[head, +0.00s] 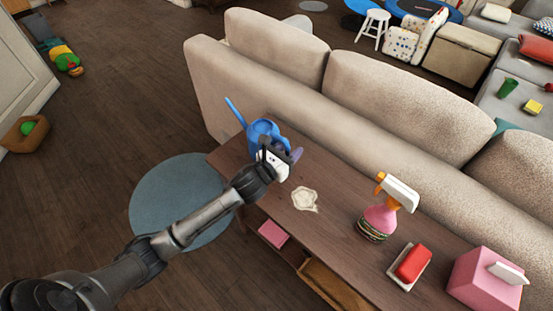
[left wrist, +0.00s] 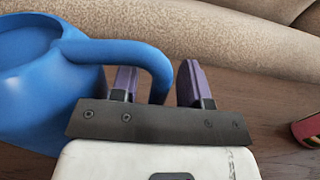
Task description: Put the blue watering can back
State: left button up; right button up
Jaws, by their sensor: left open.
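The blue watering can (head: 260,129) stands at the far left end of the brown wooden console table (head: 335,225), close to the sofa back. Its spout points up and to the left in the head view. In the left wrist view the can (left wrist: 35,85) fills the left side, with its looped handle (left wrist: 120,48) reaching toward my gripper. My left gripper (left wrist: 158,82) is open, its purple fingers apart, with the handle's outer part between them. In the head view my left gripper (head: 286,156) hides part of the can. My right gripper is not in view.
On the table are a cream flat piece (head: 305,198), a pink spray bottle (head: 380,218), a red sponge-like block (head: 413,263) on a white dish and a pink tissue box (head: 484,280). The beige sofa (head: 390,110) runs behind. A round blue rug (head: 170,200) lies on the floor.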

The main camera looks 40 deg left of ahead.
pick_arm(q)
jog(key=s+p, duration=0.1)
jog(key=s, duration=0.2)
jog(key=s+p, duration=0.1)
jog(key=s, duration=0.3)
jog(key=s+p, duration=0.1)
jog(key=s, duration=0.2)
jog(key=shift+s+a, duration=0.2)
jog(key=shift+a, duration=0.1)
jog(key=shift+s, duration=0.6)
dwell(0.4)
